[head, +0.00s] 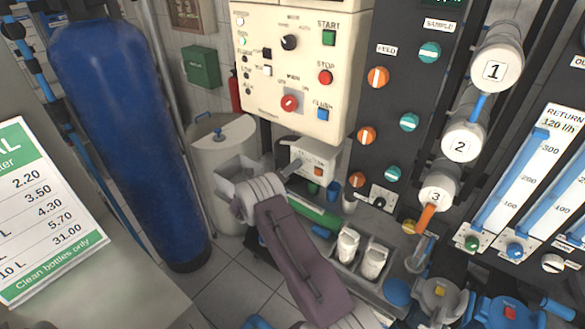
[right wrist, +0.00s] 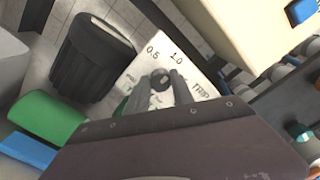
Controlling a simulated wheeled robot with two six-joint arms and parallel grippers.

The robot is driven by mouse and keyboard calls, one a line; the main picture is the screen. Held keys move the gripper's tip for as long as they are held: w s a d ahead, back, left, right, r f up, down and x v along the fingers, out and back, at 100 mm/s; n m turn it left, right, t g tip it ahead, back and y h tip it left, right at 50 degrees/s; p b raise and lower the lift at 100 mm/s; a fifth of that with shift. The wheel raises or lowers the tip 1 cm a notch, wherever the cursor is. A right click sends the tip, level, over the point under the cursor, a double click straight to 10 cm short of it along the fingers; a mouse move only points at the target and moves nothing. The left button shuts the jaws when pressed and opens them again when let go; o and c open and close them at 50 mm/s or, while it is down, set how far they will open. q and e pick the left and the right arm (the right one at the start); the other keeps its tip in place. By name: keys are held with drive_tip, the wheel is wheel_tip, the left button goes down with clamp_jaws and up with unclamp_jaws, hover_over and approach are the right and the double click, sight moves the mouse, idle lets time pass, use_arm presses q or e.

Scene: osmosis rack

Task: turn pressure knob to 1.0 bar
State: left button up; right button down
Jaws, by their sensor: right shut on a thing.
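The pressure knob (right wrist: 161,83) is a small dark round knob on a white panel (right wrist: 137,72) in the right wrist view. The marks 0.5 and 1.0 are printed above it, and TRIP stands to its right. My right gripper (right wrist: 168,92) is shut on the knob, one grey finger on each side. The knob's pointer is too small to read. In the head view, my right gripper (head: 290,168) reaches the small white box (head: 325,155) under the cream control panel, and its fingers hide the knob. My left gripper is not in view.
The cream control panel (head: 265,85), with START and STOP buttons, overhangs the box. A dark panel (head: 395,100) with orange and teal valves stands to the right. A blue cylinder tank (head: 120,140) stands at left. Two white bottles (head: 348,245) sit in a grey tray below.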

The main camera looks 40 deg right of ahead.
drive_tip(key=c, duration=1.1)
unclamp_jaws()
drive_tip(key=shift+a, duration=0.1)
drive_tip(key=v, duration=0.9)
drive_tip(key=shift+b, duration=0.3)
